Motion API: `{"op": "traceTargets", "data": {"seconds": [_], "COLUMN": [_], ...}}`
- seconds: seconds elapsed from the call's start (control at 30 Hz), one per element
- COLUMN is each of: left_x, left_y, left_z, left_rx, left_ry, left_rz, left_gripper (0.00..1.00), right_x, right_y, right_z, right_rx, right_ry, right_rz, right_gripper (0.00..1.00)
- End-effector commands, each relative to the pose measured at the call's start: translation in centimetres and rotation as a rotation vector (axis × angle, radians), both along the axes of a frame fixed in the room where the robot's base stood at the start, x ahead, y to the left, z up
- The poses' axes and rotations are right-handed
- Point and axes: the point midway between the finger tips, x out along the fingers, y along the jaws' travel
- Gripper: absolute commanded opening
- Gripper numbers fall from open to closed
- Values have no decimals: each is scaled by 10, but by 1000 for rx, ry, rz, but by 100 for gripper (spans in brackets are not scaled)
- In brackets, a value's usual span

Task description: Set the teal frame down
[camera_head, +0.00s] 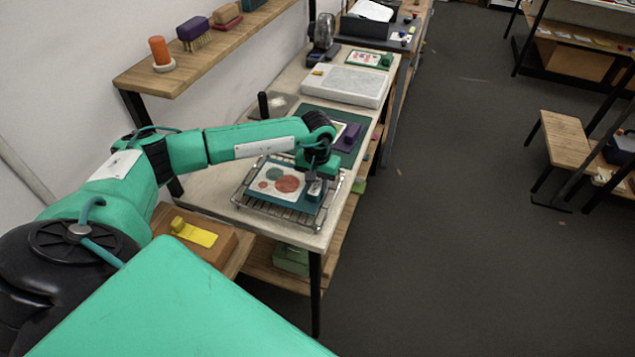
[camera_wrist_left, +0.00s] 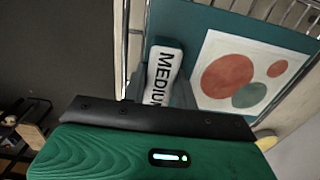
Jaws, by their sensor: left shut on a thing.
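The teal frame (camera_head: 307,206) holds a white print with red and green round shapes. It lies flat over a wire rack (camera_head: 268,211) at the near end of the long table. I cannot tell whether its underside touches the wires. My left gripper (camera_head: 316,186) is shut on the frame's right edge. In the left wrist view, the teal frame (camera_wrist_left: 215,20) shows with its print and a white block lettered MEDIUM (camera_wrist_left: 162,75). Wires of the rack (camera_wrist_left: 290,12) show beyond the frame. The fingertips are mostly hidden. My right gripper is not in view.
Behind the rack, a purple block (camera_head: 351,134) stands on a teal board (camera_head: 346,158). Farther back is a pale flat box (camera_head: 347,85). A wooden block with a yellow piece (camera_head: 200,235) is nearer. Open floor lies right.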

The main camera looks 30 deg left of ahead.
Motion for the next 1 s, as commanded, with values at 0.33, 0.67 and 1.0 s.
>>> {"op": "traceTargets", "data": {"seconds": [0.33, 0.67, 1.0], "left_x": [0, 0, 2], "left_y": [0, 0, 0], "left_z": [-2, 1, 57], "left_rx": [0, 0, -1], "left_ry": [0, 1, -6], "left_rz": [0, 0, 0], "left_gripper": [50, 50, 50], "right_x": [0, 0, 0], "right_y": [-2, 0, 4], "right_z": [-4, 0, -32], "right_rx": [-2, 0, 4], "right_ry": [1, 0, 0], "right_rz": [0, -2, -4], "right_gripper": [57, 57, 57]}}
